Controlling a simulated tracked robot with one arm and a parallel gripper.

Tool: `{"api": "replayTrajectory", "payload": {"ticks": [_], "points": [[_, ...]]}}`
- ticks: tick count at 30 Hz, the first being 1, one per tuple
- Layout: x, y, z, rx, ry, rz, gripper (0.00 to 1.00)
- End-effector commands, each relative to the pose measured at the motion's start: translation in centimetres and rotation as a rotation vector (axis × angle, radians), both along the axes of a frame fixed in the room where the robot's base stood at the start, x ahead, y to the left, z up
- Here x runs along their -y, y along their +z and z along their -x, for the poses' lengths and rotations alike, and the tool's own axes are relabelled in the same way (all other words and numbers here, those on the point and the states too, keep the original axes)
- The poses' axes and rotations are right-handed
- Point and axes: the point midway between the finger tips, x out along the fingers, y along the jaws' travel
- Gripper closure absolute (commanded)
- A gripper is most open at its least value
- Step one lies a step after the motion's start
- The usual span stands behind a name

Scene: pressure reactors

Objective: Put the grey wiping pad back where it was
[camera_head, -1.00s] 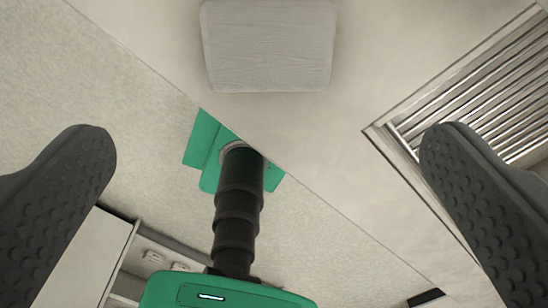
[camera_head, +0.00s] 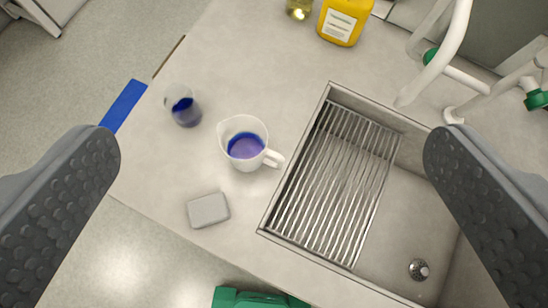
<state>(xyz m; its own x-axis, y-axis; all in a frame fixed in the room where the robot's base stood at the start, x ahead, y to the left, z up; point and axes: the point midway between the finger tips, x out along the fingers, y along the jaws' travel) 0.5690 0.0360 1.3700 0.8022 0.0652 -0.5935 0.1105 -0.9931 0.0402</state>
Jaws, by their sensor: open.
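The grey wiping pad (camera_head: 208,210) lies flat on the pale countertop (camera_head: 165,165), near its front edge and left of the sink. My gripper (camera_head: 275,185) is open, with its two dark studded fingers at the left and right of the view. Nothing is between the fingertips in their grip. The pad shows beyond and between the fingers, apart from both, and the gripper is well above the counter.
A white jug (camera_head: 242,142) with purple liquid and a glass (camera_head: 184,108) with dark blue liquid stand behind the pad. The sink (camera_head: 415,225) with a metal rack (camera_head: 338,185) is at right. A yellow bottle (camera_head: 342,22) and white pipes (camera_head: 450,45) stand behind.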

Motion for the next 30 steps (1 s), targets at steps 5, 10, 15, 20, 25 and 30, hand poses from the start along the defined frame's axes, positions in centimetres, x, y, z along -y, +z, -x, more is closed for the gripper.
{"api": "replayTrajectory", "payload": {"ticks": [5,10,15,20,25,30], "points": [[2.8,8.2,4.5,0.211,-0.057,-0.035,0.02],[3.0,13.2,7.9,0.349,-0.089,-0.055,0.02],[3.6,15.0,9.4,0.401,-0.101,-0.062,0.02],[3.6,15.1,9.5,0.405,-0.102,-0.062,0.02],[3.6,15.1,9.5,0.404,-0.101,-0.063,0.02],[3.6,15.1,9.5,0.404,-0.101,-0.063,0.02]]}}
